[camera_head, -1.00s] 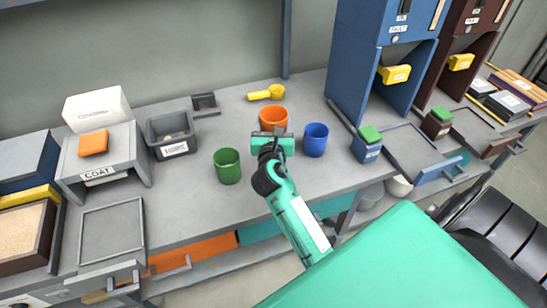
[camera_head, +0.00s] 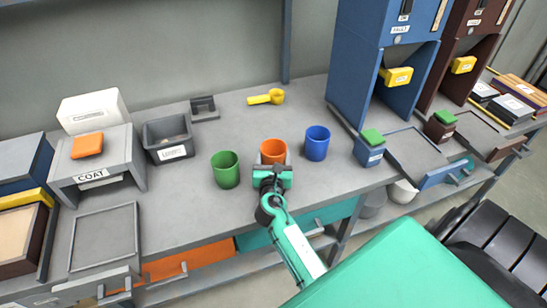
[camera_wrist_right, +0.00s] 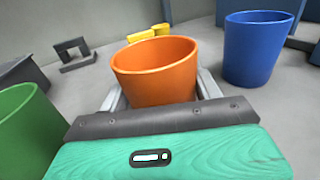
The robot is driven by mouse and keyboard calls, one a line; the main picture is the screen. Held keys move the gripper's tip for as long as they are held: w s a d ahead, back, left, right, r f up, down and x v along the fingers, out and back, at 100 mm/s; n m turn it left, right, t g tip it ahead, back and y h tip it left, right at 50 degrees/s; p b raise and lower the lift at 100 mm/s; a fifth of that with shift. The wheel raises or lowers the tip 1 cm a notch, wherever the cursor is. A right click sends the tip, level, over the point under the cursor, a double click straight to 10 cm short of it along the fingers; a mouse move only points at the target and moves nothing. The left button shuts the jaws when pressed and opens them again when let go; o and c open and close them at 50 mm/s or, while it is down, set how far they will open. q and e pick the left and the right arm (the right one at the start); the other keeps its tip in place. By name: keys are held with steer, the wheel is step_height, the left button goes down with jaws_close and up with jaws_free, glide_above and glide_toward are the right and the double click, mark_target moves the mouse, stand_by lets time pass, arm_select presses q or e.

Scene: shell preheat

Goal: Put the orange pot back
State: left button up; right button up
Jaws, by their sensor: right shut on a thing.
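The orange pot (camera_head: 273,151) is an open round cup, upright between the green pot (camera_head: 225,169) and the blue pot (camera_head: 316,142). My right gripper (camera_head: 272,165) is shut on it from the front side. In the right wrist view the fingers lie on both sides of the orange pot (camera_wrist_right: 155,70), and its inside looks empty. The green pot (camera_wrist_right: 25,135) is at left and the blue pot (camera_wrist_right: 255,48) at right, both apart from it. I cannot tell whether the pot's base touches the bench. My left gripper is not in view.
A yellow scoop (camera_head: 266,97) and a small dark grey stand (camera_head: 204,107) lie at the back. A grey bin (camera_head: 168,138) and the COAT stand (camera_head: 97,159) are at left. Blue cabinet (camera_head: 385,70) and trays stand at right. The bench front edge is close.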

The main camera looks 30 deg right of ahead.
steer(key=shift+f, duration=0.1)
steer(key=o, duration=1.1)
